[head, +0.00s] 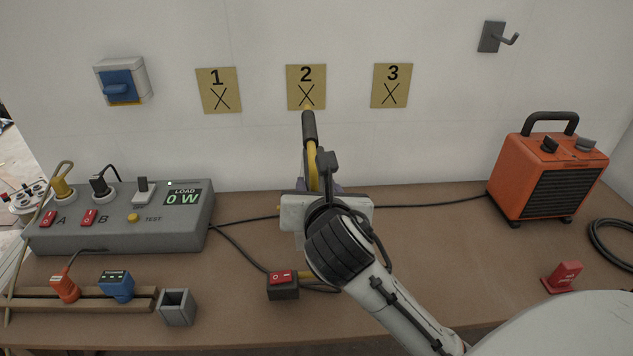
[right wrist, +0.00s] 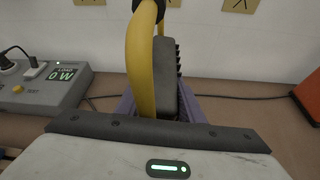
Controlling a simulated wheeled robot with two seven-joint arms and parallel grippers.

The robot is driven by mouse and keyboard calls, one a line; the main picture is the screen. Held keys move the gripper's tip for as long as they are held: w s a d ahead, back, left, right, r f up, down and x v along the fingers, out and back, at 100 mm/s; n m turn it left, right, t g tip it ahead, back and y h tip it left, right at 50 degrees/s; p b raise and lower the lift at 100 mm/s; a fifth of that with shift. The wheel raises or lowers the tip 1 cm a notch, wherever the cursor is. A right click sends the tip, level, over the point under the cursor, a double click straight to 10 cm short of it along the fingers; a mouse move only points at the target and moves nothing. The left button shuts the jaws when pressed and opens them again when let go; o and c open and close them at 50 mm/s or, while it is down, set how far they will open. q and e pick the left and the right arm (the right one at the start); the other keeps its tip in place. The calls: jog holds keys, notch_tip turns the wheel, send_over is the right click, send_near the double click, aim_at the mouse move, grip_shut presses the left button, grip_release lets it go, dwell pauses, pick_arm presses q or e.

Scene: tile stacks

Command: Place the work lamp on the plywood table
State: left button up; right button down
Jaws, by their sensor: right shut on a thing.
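The work lamp (head: 312,168) has a yellow tubular frame with a black grip at its upper end. In the right wrist view the lamp's yellow tube (right wrist: 141,65) rises in front of a dark finned block. My right gripper (right wrist: 160,112) is shut on the lamp, with a greyish-purple finger on each side. In the head view my wrist hides the lower lamp, so I cannot tell whether it touches the plywood table (head: 430,250). The grip stands in front of card 2 on the wall. My left gripper is not in view.
A grey load box (head: 120,235) with plugs stands at left, with a wooden plug rack (head: 85,303) and grey cup (head: 177,308) in front. A red-switch box (head: 282,285) and cables lie mid-table. An orange heater (head: 548,172) and red block (head: 563,277) are at right.

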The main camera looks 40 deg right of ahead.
jog(key=shift+f+b, duration=0.35)
jog(key=shift+f, duration=1)
jog(key=c, duration=1.6)
grip_release()
jog(key=shift+f, duration=0.3)
jog(key=o, duration=0.4)
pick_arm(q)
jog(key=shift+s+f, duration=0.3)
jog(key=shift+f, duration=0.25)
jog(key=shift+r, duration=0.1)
pick_arm(e)
jog(key=shift+s+a+r, duration=0.1)
